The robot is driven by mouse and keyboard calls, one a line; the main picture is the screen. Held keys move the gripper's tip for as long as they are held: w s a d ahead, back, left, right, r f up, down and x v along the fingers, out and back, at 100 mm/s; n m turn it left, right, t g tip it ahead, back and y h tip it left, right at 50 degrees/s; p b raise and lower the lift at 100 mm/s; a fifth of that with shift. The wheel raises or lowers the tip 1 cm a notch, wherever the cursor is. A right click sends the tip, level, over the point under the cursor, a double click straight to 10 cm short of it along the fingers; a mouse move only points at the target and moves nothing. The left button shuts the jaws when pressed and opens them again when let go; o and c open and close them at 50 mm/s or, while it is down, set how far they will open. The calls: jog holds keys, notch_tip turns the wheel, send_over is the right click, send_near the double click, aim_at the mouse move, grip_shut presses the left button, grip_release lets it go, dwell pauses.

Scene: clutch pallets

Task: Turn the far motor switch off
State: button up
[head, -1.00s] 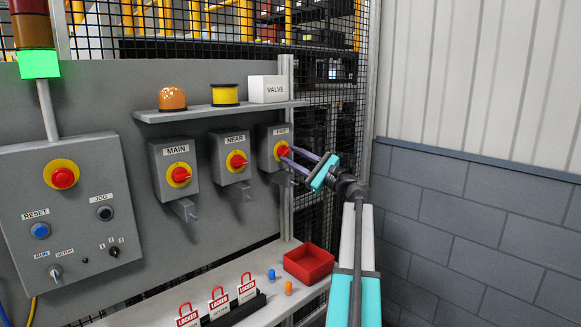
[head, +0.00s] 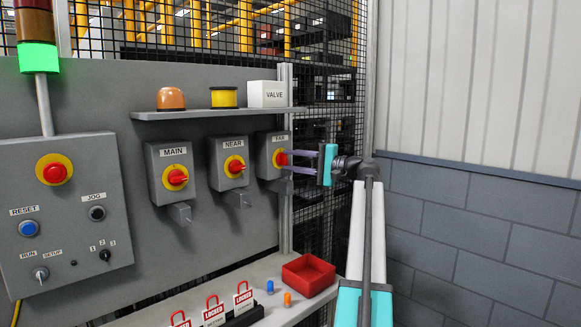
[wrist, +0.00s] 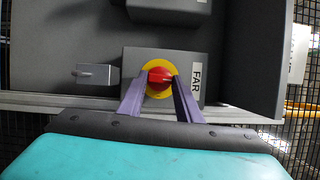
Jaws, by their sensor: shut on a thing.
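The far motor switch (head: 270,155) is a grey box labelled FAR with a red knob on a yellow disc, at the right end of the switch row. In the wrist view its red knob (wrist: 160,77) sits between my finger tips, and its handle lies across the picture. My gripper (head: 287,160) reaches in from the right and is shut on the red knob. A grey hasp (wrist: 98,75) sticks out beside the box. In the head view the fingers partly hide the knob.
The NEAR switch (head: 228,163) and MAIN switch (head: 172,180) stand to the left. A shelf (head: 215,113) with a VALVE box (head: 267,94) is above. Below, a ledge holds a red tray (head: 309,274) and red LOCKED tags (head: 243,298). A mesh fence stands behind.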

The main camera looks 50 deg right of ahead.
jog(key=shift+w+r+n, duration=0.1)
jog(key=shift+r+n, duration=0.2)
jog(key=shift+n, duration=0.1)
jog(key=o, duration=1)
jog(key=shift+f, duration=0.1)
jog(key=shift+o, duration=0.2)
jog(key=shift+f, duration=0.1)
jog(key=b+v, duration=0.2)
jog(key=v, duration=1.2)
jog(key=shift+r, duration=0.2)
